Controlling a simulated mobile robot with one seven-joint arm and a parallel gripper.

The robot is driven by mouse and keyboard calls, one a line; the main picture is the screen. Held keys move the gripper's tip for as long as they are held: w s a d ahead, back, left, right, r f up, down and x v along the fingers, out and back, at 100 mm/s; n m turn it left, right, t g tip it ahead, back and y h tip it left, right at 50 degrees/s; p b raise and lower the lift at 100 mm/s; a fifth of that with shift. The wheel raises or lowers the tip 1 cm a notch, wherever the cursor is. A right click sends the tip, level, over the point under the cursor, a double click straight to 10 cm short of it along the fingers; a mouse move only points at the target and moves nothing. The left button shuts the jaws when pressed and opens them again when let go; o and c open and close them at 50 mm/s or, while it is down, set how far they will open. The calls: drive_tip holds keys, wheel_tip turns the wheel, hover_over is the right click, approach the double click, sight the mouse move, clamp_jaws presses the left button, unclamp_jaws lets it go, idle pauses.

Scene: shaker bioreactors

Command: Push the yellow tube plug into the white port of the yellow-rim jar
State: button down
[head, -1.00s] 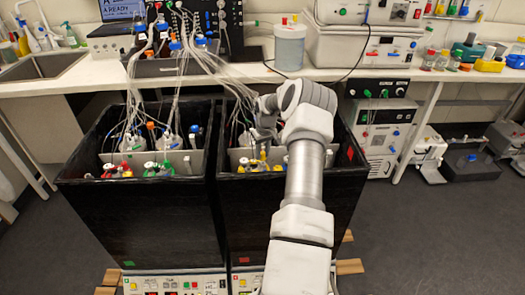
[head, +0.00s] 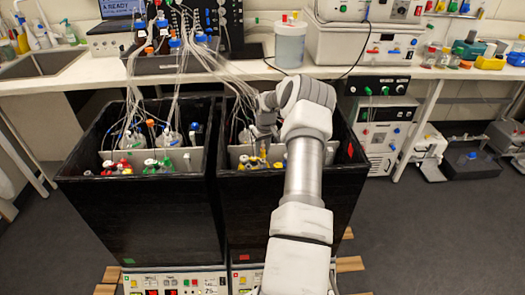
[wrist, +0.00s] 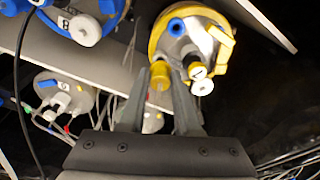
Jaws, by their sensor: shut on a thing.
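In the wrist view my gripper (wrist: 160,88) is shut on the yellow tube plug (wrist: 159,76), which sits between its two fingertips. The yellow-rim jar (wrist: 178,45) is just beyond the fingertips, with a silvery lid and a blue fitting on top. Its white port (wrist: 203,87) is to the right of the plug, outside the right finger and below a yellow cap marked 1 (wrist: 197,71). The plug and the port look apart. In the head view my gripper (head: 263,142) is down in the right black box, and the jar's yellow parts (head: 250,163) show below it.
The right black box (head: 260,215) has high walls around the jars. Another lidded jar (wrist: 62,95) is at the left in the wrist view, beside a grey divider (wrist: 105,70). Thin tubes (head: 222,80) hang from the bench into both boxes.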

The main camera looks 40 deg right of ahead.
drive_tip(key=shift+f+b, duration=1)
drive_tip(key=shift+f, duration=0.05)
idle(1.2)
